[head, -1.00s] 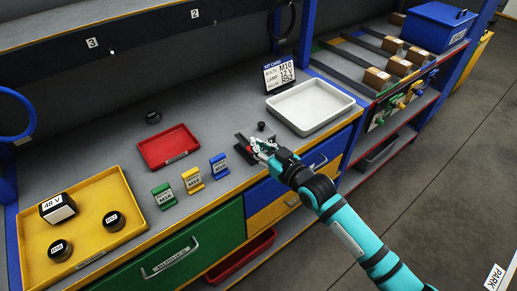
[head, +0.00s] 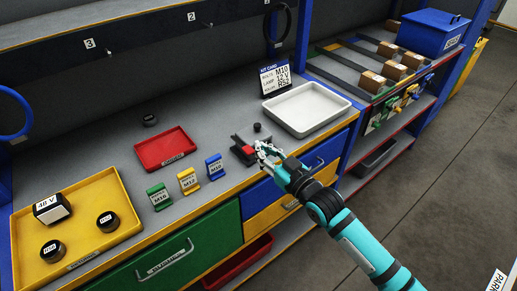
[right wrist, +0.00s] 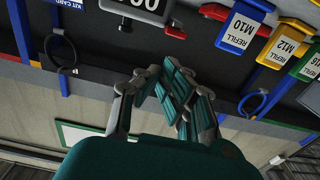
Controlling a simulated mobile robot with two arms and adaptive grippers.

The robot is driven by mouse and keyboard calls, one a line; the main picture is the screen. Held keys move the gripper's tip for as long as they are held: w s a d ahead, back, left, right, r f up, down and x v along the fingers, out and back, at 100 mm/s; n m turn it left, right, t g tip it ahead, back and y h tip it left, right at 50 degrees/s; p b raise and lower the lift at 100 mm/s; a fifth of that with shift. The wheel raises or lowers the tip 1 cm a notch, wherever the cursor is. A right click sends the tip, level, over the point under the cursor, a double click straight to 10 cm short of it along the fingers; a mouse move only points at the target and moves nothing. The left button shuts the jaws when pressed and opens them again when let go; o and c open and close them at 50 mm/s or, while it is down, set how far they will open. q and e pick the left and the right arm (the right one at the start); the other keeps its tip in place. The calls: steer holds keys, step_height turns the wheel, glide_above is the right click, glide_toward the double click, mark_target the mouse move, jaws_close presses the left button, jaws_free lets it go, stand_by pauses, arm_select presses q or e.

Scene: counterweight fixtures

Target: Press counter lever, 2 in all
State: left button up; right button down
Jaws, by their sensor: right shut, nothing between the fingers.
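The counter (head: 236,141) is a small dark grey unit with a red lever part (head: 249,150), on the bench near its front edge. In the right wrist view the gripper (right wrist: 165,82) is apart from the counter. I cannot tell in the head view whether it touches the lever. My left gripper is out of view.
A white tray (head: 347,118) and a kit card (head: 275,80) stand right of the counter. Blue, yellow and green refill stands (head: 188,181), a red tray (head: 165,164) and a yellow tray (head: 75,266) lie left. A small black knob-like piece (head: 257,127) is just behind the counter.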

arm_select(q)
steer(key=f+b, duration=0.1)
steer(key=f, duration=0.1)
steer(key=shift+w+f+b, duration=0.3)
steer(key=shift+b, duration=0.1)
arm_select(e)
steer(key=f+v, duration=0.1)
steer(key=v, duration=0.7)
steer(key=shift+f, duration=0.2)
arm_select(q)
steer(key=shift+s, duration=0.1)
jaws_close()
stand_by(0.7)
